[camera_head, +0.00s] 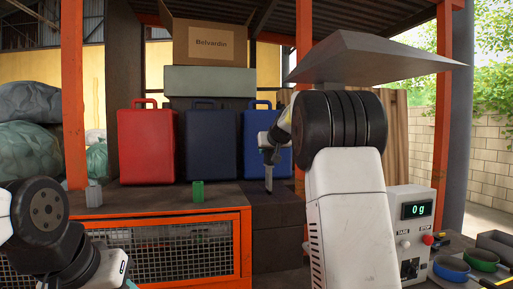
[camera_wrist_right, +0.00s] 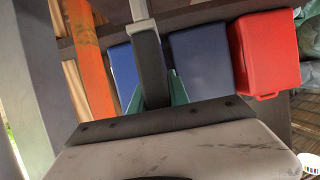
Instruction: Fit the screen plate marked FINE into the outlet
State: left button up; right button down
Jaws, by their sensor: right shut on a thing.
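My right gripper (camera_head: 268,156) is in front of the blue cases, jaws pointing down. It is shut on a narrow dark grey piece (camera_head: 268,178), which hangs just above or against the dark block below; I cannot tell which. In the right wrist view this dark grey piece (camera_wrist_right: 149,68) stands between the teal finger parts (camera_wrist_right: 158,92). No FINE marking can be read on it, so I cannot tell whether it is the screen plate. The outlet cannot be made out.
A green block (camera_head: 198,191) and a grey block (camera_head: 93,194) stand on the bench above an orange mesh frame (camera_head: 160,215). Red (camera_head: 147,146) and blue (camera_head: 199,146) cases stand behind. A control box (camera_head: 411,228) reads 0 g, with coloured rings (camera_head: 481,260) beside it.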

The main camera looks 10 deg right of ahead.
aim_at(267, 171)
jog(key=shift+f, duration=4.25)
jog(key=c, duration=1.2)
grip_release()
jog(key=shift+o, duration=0.2)
